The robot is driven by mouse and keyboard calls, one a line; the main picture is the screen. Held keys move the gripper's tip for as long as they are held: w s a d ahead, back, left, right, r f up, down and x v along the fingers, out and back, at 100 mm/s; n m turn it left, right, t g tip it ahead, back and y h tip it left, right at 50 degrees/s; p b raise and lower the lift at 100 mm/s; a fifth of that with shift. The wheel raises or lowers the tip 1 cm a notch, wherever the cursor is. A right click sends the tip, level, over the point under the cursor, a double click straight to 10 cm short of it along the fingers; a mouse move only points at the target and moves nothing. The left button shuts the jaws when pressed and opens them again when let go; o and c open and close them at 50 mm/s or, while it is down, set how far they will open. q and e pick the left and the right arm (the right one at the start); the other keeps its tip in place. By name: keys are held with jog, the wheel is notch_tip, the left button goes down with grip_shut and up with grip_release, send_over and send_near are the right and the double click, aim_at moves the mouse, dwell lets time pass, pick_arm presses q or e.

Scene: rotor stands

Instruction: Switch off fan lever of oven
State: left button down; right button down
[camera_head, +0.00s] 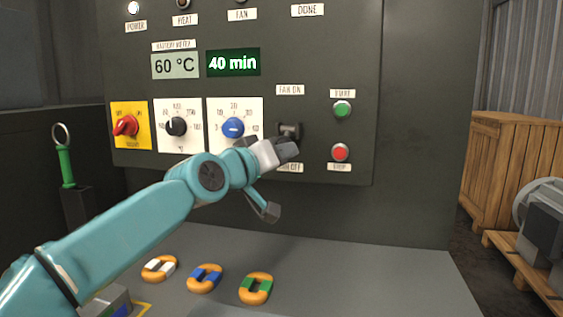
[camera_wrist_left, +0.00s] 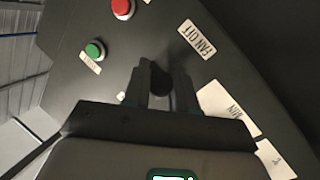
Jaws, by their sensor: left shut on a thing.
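The oven's dark control panel (camera_head: 420,60) fills the middle of the head view. The fan lever (camera_head: 290,130) sits on it between the "FAN ON" label (camera_head: 290,89) above and the "FAN OFF" label below, which is partly covered by my gripper. My left gripper (camera_head: 287,149) is at the lever, just below its mount. In the left wrist view, the two fingers (camera_wrist_left: 165,85) are shut on the lever's dark round end (camera_wrist_left: 160,80). The "FAN OFF" label (camera_wrist_left: 197,40) shows close beyond them. The lever's exact angle is partly hidden. My right gripper is not in view.
A green button (camera_head: 342,109) and a red button (camera_head: 340,152) are right of the lever. A blue dial (camera_head: 233,127), black dial (camera_head: 176,126) and red switch (camera_head: 125,125) are to its left. Several orange rings lie on the grey surface (camera_head: 370,270) below. Wooden crates (camera_head: 510,165) stand right.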

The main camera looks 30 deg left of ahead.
pick_arm(q)
jog(key=shift+d+f, duration=0.1)
jog(key=shift+f, duration=0.2)
jog(key=c, duration=1)
grip_release()
jog(key=shift+o, duration=0.5)
jog(key=shift+s+r, duration=0.2)
jog(key=shift+s, duration=0.1)
jog(key=shift+w, duration=0.25)
jog(key=s+a+b, duration=0.1)
jog(key=s, duration=1.5)
jog(key=shift+s+a, duration=0.15)
jog(key=shift+a, duration=0.2)
jog(key=shift+r, duration=0.15)
